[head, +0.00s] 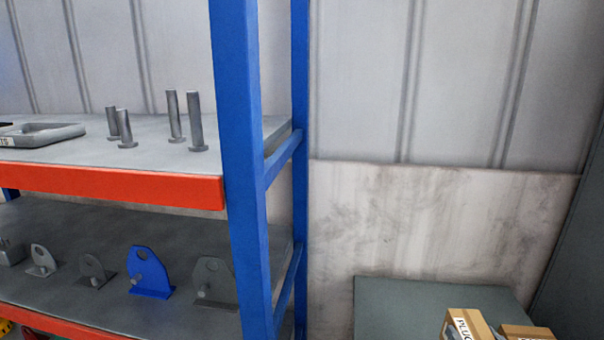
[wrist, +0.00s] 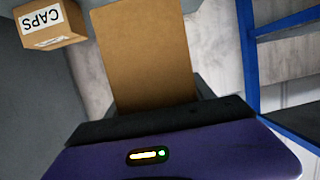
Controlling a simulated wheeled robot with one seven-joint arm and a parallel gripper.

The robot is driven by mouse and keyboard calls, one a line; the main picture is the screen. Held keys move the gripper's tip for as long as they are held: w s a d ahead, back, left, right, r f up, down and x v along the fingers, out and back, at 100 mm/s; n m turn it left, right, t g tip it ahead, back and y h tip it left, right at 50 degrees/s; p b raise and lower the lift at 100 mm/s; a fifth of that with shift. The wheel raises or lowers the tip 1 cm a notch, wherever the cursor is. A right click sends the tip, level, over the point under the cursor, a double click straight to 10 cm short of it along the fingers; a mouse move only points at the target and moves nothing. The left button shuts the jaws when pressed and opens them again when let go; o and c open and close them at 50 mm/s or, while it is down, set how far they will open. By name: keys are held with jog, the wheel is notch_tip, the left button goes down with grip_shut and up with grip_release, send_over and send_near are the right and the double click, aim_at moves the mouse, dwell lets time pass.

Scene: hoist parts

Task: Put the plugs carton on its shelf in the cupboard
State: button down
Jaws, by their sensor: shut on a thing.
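The plugs carton (head: 466,325) is a brown box with a white label reading "PLUG" at the bottom right of the head view, cut off by the frame edge. In the wrist view, a plain brown carton face (wrist: 145,50) fills the top middle, in front of my gripper (wrist: 150,103). By its place beside the caps carton it matches the plugs carton. My gripper is shut on it; the fingertips are mostly hidden. No cupboard shelf can be made out clearly.
A caps carton (wrist: 48,24) stands close beside the held one. A grey-green surface (head: 410,300) lies behind the cartons, with a dark panel (head: 582,240) at right. A blue-post rack (head: 240,150) with orange beams holds pins and brackets at left.

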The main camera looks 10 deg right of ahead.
jog(key=s+a+f+n+y, duration=0.1)
jog(key=s+a+f, duration=0.3)
jog(key=a+f, duration=0.5)
jog(key=s+a+f+n+y, duration=0.1)
jog(key=s+a+f+y, duration=0.1)
jog(key=s+a+f, duration=0.3)
jog(key=a+f, duration=0.4)
jog(key=f, duration=0.3)
jog(key=shift+s+a+f+n, duration=0.15)
jog(key=shift+s+a+n, duration=0.1)
jog(key=shift+n, duration=0.05)
jog(key=shift+d, duration=0.1)
